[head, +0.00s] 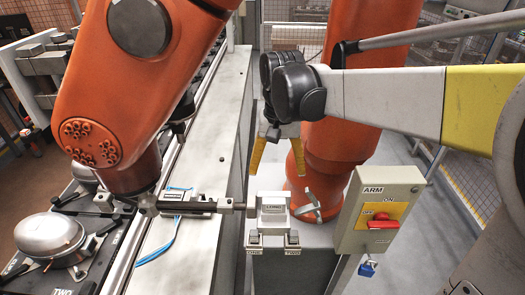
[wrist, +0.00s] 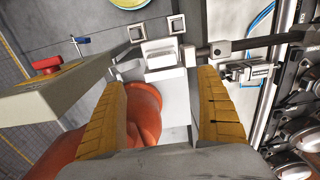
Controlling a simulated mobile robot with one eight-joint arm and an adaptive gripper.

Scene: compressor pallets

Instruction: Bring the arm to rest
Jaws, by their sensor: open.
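My gripper (head: 278,158) is open and empty, with its two yellow-brown fingers pointing down above a grey pedestal (head: 290,262). In the wrist view, the spread fingers of my gripper (wrist: 160,98) frame the pedestal's light top, with nothing between them. A large orange arm (head: 125,85) stands at the left, its lower end over the rail bench. A grey box marked ARM (head: 350,215) carries a yellow plate and a red switch handle (head: 382,223), right of and below my gripper. The handle's exact setting is unclear.
An orange column (head: 352,120) stands close behind my gripper. A silver compressor (head: 47,238) sits on a pallet at the left.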

